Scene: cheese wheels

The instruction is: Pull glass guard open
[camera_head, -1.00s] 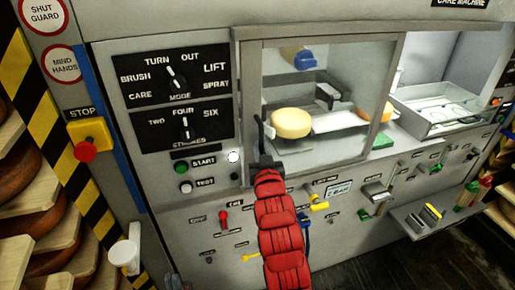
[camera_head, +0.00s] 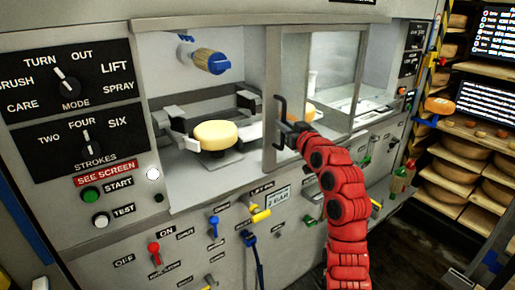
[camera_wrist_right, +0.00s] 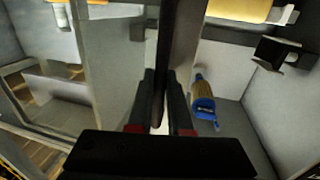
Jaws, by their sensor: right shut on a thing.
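The glass guard (camera_head: 331,75) is a framed clear sliding panel. It stands to the right, and the left part of the machine opening is uncovered. My right gripper (camera_head: 285,128) is shut on the guard's dark upright handle (camera_head: 279,110) at the panel's left edge. In the right wrist view the fingers (camera_wrist_right: 160,112) sit on either side of the handle (camera_wrist_right: 171,50), with the glass (camera_wrist_right: 105,60) to the left. A pale yellow cheese wheel (camera_head: 215,135) rests on the support inside the uncovered opening. My left gripper is not in view.
A blue-capped nozzle (camera_head: 211,61) hangs above the cheese; the brush-like blue part also shows in the wrist view (camera_wrist_right: 204,104). Knobs and levers, including a red lever (camera_head: 154,250) and a yellow lever (camera_head: 260,214), stick out below. Cheese shelves (camera_head: 455,165) stand at the right.

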